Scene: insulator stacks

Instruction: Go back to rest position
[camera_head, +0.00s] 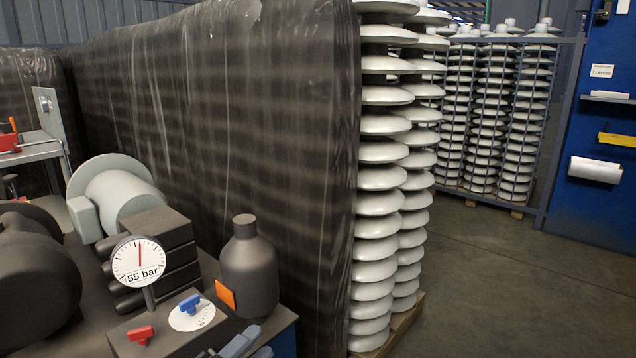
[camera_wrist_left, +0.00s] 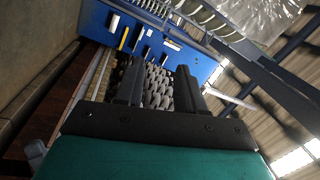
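My left gripper (camera_wrist_left: 160,78) shows in the left wrist view with its two dark fingers apart. Nothing is between them but the distant insulator stacks (camera_wrist_left: 158,90) seen through the gap. The teal body behind the fingers fills the bottom of that view. In the head view, blue-grey pieces (camera_head: 238,343) show at the bottom edge, cut off by the frame; I cannot tell whether they are part of my gripper. My right gripper is in neither view.
A bench with a 55 bar gauge (camera_head: 139,262), a blue-handled dial (camera_head: 191,312), a red valve (camera_head: 141,335) and a dark bottle (camera_head: 249,268) stands front left. A black-wrapped stack (camera_head: 225,130) and white insulators (camera_head: 378,205) stand behind. The floor (camera_head: 500,280) is clear at right.

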